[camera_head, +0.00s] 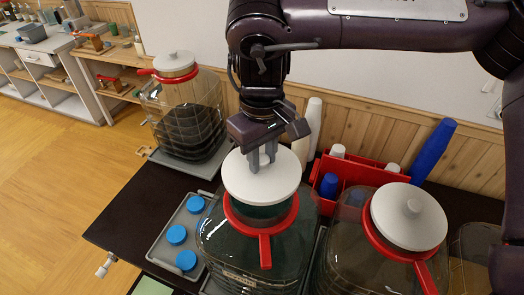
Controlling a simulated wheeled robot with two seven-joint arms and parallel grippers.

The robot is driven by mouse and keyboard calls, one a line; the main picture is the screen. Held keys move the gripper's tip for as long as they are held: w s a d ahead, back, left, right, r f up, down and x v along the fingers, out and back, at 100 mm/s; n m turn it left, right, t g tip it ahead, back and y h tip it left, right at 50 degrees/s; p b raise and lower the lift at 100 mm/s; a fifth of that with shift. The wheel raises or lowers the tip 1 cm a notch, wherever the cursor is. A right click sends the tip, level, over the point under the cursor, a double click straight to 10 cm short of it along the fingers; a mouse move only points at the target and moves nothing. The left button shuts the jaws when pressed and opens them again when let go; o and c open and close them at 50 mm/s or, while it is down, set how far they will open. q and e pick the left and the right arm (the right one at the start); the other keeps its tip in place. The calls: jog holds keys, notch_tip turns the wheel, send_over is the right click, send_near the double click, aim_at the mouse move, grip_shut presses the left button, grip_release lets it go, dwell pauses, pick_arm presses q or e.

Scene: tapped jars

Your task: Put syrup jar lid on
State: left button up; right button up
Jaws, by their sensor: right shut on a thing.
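My right gripper (262,158) comes down from above and is shut on the knob of a round white lid (262,184). The lid is over the mouth of the middle glass jar (240,245), which has a red collar and handle (264,248) and dark green contents. The lid looks level; I cannot tell whether it rests on the rim or hovers just above it. The jar's label is too small to read. My left gripper is not in view.
A lidded jar (350,255) stands close on the right, another (185,115) at the back left. A grey tray (160,250) holds blue caps (177,235). A red caddy (365,172) with blue and white cups stands behind. The dark table (120,215) is bare at left.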

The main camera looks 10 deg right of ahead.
aim_at(262, 172)
jog(key=shift+a+f, duration=0.1)
jog(key=shift+f, duration=0.35)
jog(key=shift+s+f+b, duration=0.1)
jog(key=shift+f+b, duration=0.2)
jog(key=shift+b, duration=0.05)
jog(key=shift+f+b, duration=0.55)
jog(key=shift+f, duration=0.65)
jog(key=shift+f+b, duration=0.55)
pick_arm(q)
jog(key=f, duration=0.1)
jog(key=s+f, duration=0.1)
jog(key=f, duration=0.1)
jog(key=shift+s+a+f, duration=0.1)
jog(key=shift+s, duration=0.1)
pick_arm(e)
jog(key=shift+r, duration=0.1)
pick_arm(q)
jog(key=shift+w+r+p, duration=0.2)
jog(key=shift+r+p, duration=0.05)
jog(key=shift+p, duration=0.1)
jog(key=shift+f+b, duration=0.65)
pick_arm(e)
jog(key=shift+f, duration=0.95)
